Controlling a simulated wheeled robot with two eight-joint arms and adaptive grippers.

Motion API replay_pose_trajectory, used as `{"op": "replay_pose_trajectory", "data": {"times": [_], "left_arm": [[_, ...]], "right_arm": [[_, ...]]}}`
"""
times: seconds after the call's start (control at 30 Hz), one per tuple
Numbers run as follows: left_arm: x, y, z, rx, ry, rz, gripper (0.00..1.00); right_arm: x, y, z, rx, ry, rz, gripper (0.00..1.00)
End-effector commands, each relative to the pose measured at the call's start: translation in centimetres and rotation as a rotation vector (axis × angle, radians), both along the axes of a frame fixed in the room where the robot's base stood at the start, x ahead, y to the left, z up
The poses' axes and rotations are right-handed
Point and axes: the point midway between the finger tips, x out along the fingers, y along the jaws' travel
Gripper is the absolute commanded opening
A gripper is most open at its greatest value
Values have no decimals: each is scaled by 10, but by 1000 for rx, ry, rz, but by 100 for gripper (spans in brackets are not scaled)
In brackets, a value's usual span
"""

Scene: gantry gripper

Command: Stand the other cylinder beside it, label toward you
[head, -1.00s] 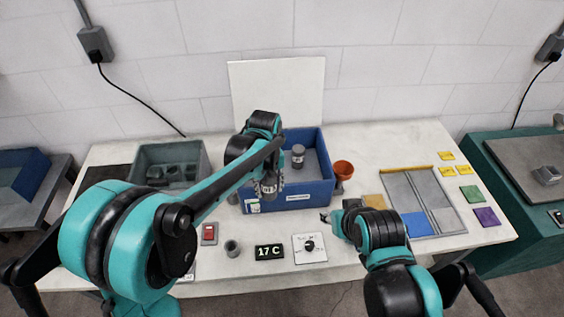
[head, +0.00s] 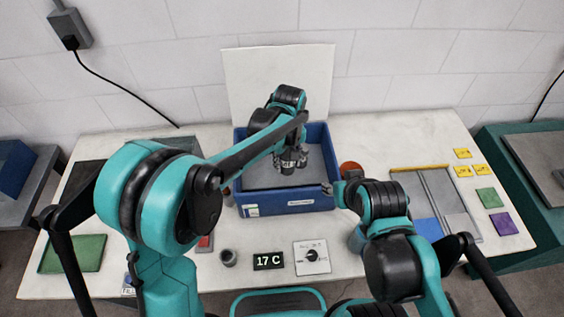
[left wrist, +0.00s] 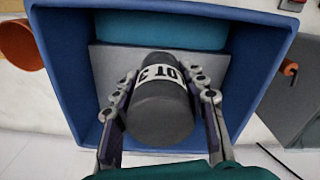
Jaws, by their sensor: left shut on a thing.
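My left gripper (head: 290,163) is inside the blue bin (head: 288,208), shut on a grey cylinder. In the left wrist view the cylinder (left wrist: 160,118) sits between the two fingers. It has a white label band with dark print, partly hidden at the ends. The bin's walls surround it in that view. I cannot tell whether its base touches the bin floor. No second cylinder can be made out clearly in the bin now; my gripper blocks that spot. My right gripper (head: 328,189) is by the bin's front right corner, its fingers too small to judge.
An orange pot (head: 350,169) stands right of the bin. In front are a small grey cup (head: 228,257), a 17 C display (head: 268,261) and a dial plate (head: 312,257). A divided grey tray (head: 432,192) and coloured squares lie at right. A white panel stands behind the bin.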

Motion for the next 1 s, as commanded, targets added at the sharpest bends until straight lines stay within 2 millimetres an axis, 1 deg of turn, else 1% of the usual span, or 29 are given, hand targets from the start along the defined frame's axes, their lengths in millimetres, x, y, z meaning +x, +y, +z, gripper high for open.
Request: {"op": "replay_pose_trajectory", "data": {"times": [0.07,0.17,0.4,0.5,0.6,0.77,0.87,1.0], "left_arm": [[5,4,-7,0,0,3,0],[19,13,-18,0,0,4,0],[64,46,-52,0,0,5,0],[79,57,-62,0,0,4,0],[89,64,-69,0,0,2,0],[95,68,-75,0,0,0,0],[95,68,-85,0,0,0,0],[95,68,-107,0,0,0,0]], "right_arm": [[0,0,-3,0,0,0,40],[0,0,-7,0,0,0,40],[0,0,-19,0,0,0,40],[0,0,-23,0,0,0,40],[0,0,-25,0,0,0,40],[0,0,-26,0,0,0,40],[0,0,-30,0,0,0,40],[0,0,-37,0,0,0,40]]}}
